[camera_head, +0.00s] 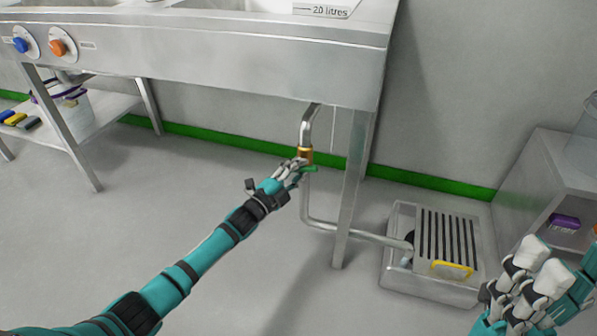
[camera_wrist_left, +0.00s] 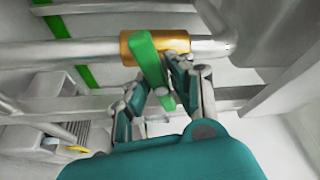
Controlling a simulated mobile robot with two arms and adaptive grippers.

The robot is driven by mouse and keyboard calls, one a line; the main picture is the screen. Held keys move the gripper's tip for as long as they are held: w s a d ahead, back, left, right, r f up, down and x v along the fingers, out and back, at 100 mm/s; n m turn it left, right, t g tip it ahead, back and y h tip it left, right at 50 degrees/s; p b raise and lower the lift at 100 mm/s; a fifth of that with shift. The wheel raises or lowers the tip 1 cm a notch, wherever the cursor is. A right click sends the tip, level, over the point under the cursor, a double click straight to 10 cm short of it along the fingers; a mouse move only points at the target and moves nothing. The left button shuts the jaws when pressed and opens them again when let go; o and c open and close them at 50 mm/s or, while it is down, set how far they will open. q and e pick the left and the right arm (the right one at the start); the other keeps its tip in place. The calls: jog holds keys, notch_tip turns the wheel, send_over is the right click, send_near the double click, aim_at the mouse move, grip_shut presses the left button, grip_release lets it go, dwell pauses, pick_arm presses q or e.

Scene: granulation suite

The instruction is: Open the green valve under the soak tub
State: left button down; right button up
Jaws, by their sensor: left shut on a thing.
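The green valve handle (camera_head: 311,169) sticks out from a brass valve body (camera_head: 305,154) on the steel drain pipe under the soak tub (camera_head: 220,62). In the left wrist view the green handle (camera_wrist_left: 150,66) lies across the brass body (camera_wrist_left: 172,44), and its free end is between my fingers. My left gripper (camera_head: 297,169) is shut on the handle; its fingers (camera_wrist_left: 163,96) hide part of it. My right gripper (camera_head: 525,262) is at the lower right, away from the valve; its fingertips are pale, and whether it is open or shut is unclear.
The pipe (camera_head: 370,237) runs down and right to a floor drain box (camera_head: 395,275) with a slotted top and yellow handle (camera_head: 452,269). A tub leg (camera_head: 350,190) stands just right of the valve. A grey shelf unit (camera_head: 545,165) is at right. Open floor lies left.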

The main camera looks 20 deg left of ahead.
pick_arm(q)
jog(key=n+t, duration=0.1)
jog(key=n, duration=0.1)
jog(key=n+t+b, duration=0.1)
jog(key=n, duration=0.2)
jog(key=shift+f+y, duration=0.2)
jog(key=shift+y, duration=0.2)
jog(key=n+y, duration=0.1)
jog(key=n, duration=0.1)
jog(key=n+t+b, duration=0.1)
jog(key=n, duration=0.2)
jog(key=shift+y, duration=0.4)
jog(key=n+y, duration=0.1)
jog(key=n, duration=0.2)
jog(key=n+t+y, duration=0.1)
jog(key=n, duration=0.1)
jog(key=shift+r+n+y, duration=0.1)
jog(key=shift+n+y, duration=0.2)
jog(key=shift+n, duration=0.1)
jog(key=shift+n+t+y, duration=0.3)
jog(key=shift+n+y, duration=0.5)
jog(key=shift+n, duration=0.9)
jog(key=c, duration=1.3)
grip_release()
jog(key=shift+o, duration=0.2)
jog(key=v, duration=1.2)
